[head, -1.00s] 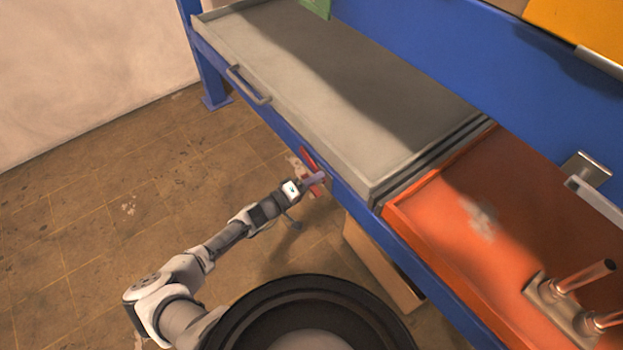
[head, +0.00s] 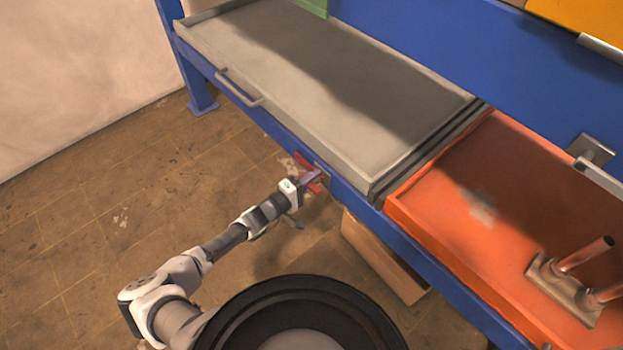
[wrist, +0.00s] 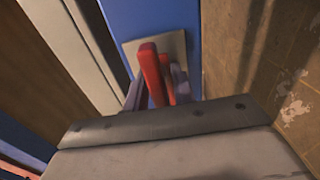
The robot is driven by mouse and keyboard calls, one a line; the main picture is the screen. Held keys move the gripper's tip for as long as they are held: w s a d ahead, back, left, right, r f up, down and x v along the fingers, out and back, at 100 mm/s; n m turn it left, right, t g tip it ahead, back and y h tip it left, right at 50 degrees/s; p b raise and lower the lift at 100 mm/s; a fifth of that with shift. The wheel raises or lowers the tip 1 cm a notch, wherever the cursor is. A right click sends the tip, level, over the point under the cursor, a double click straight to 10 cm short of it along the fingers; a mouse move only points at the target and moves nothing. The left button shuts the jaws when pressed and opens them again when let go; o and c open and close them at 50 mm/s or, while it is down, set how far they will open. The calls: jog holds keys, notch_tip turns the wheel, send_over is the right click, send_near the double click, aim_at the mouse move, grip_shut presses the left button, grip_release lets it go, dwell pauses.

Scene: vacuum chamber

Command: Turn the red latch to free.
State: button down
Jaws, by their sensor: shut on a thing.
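The red latch (head: 304,163) sits on the front face of the blue bench frame, below the grey tray's front edge. In the wrist view the red latch (wrist: 151,70) stands out from a pale square plate (wrist: 174,46) on the blue beam. My gripper (head: 313,178) is at the latch, with its purple-grey fingers on either side of it. In the wrist view my gripper (wrist: 158,90) is shut on the latch. The fingers and the gripper body hide part of the latch. In the head view the latch's bar looks slanted.
The grey tray (head: 225,42) with a bar handle (head: 238,88) lies above the latch. An orange tray (head: 440,235) with metal posts (head: 585,252) is to the right. A cardboard-coloured box (head: 385,258) stands under the bench. The floor at left is clear.

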jog(key=c, duration=1.4)
grip_release()
jog(key=shift+o, duration=0.2)
jog(key=v, duration=1.4)
jog(key=shift+r, duration=0.1)
